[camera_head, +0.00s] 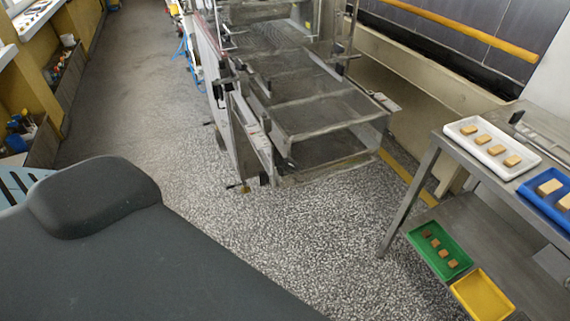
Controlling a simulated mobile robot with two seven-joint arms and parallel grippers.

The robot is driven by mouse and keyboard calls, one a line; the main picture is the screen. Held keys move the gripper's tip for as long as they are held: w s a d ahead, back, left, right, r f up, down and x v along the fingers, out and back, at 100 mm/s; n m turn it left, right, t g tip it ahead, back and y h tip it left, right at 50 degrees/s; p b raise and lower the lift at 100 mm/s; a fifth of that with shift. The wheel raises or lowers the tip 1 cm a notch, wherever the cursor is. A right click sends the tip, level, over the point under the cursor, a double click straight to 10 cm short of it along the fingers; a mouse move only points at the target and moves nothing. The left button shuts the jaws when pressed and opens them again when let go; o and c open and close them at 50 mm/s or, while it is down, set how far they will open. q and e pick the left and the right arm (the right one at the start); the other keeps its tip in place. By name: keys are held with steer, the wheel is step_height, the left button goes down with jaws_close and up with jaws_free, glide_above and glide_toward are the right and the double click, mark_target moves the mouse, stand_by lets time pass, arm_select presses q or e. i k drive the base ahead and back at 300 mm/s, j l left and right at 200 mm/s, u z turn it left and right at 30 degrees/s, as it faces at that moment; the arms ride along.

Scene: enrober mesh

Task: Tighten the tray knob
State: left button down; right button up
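The enrober, a metal machine with a wire mesh belt (315,110), stands at the top middle in the head view. A grey metal tray-like part (330,149) sits low at its near end, below the mesh. Small dark knob-like parts show on the machine, one near the lower front corner (289,164) and one on the near left side (267,125). They are too small to tell which is the tray knob or how tight it is. Neither of my grippers is in view.
A metal table (445,143) at the right bears a white tray (492,146) and a blue tray (545,190) with tan blocks. Its lower shelf bears a green tray (440,250) and a yellow tray (482,296). Speckled floor (270,235) before the machine is clear.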

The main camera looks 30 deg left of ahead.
mark_target(265, 177)
steer(key=j+z, duration=0.55)
steer(key=j, duration=0.3)
steer(key=j+z, duration=0.2)
steer(key=j, duration=0.4)
steer(key=k+j+z, duration=0.2)
steer(key=j, duration=0.4)
steer(key=j+z, duration=0.2)
steer(key=j, duration=0.45)
steer(key=k+j, duration=0.1)
steer(key=j, duration=0.35)
steer(key=k+j, duration=0.1)
steer(key=j, duration=0.35)
steer(key=k+j, duration=0.1)
steer(key=j, duration=0.35)
steer(key=k+j, duration=0.1)
steer(key=j, duration=0.35)
steer(key=k+j, duration=0.1)
steer(key=j, duration=0.35)
steer(key=k+j, duration=0.1)
steer(key=j, duration=0.35)
steer(key=z, duration=0.05)
